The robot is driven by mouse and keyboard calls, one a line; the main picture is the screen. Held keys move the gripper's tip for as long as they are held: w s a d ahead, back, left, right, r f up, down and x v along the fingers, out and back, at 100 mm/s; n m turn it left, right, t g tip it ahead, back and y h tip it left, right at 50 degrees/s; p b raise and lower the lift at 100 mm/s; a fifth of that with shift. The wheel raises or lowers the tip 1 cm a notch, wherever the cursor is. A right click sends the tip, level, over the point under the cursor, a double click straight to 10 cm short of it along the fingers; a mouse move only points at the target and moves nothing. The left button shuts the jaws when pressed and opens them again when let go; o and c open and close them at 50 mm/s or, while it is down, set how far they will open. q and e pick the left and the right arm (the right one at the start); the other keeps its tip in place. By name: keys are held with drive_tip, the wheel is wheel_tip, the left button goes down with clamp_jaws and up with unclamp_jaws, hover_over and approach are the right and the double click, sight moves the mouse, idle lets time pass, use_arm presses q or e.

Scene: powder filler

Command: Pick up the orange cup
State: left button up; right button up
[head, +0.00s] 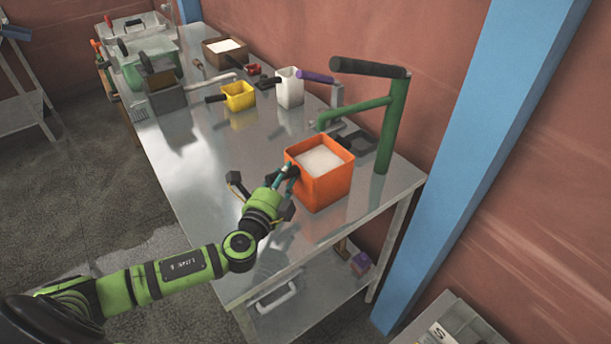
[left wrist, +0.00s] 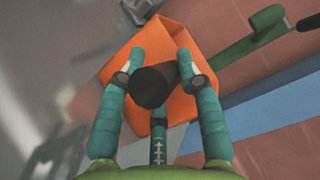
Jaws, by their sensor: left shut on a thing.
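The orange cup (head: 325,189) is a square orange container filled with white powder, at the near right end of the metal table in the head view. My left gripper (head: 284,176) is at the cup's left side, shut on its black handle. In the left wrist view, the teal fingers of the gripper (left wrist: 158,80) close on the dark handle, and the orange cup (left wrist: 176,105) shows behind them. I cannot tell whether the cup's base touches the table. My right gripper is not in view.
A green stand with a black bar (head: 388,125) rises just behind and right of the cup. A yellow cup (head: 239,96), a white container (head: 290,88) and a brown box (head: 226,50) stand farther back on the metal table (head: 205,165). A blue post (head: 480,130) is at right.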

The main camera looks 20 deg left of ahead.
use_arm(q)
drive_tip(key=shift+r, duration=0.55)
wheel_tip(320, 180, up, 2)
drive_tip(key=shift+r, duration=0.15)
drive_tip(key=s+d+b, duration=0.1)
drive_tip(key=s+b, duration=0.2)
drive_tip(key=s, duration=1.5)
drive_tip(key=shift+d, duration=0.15)
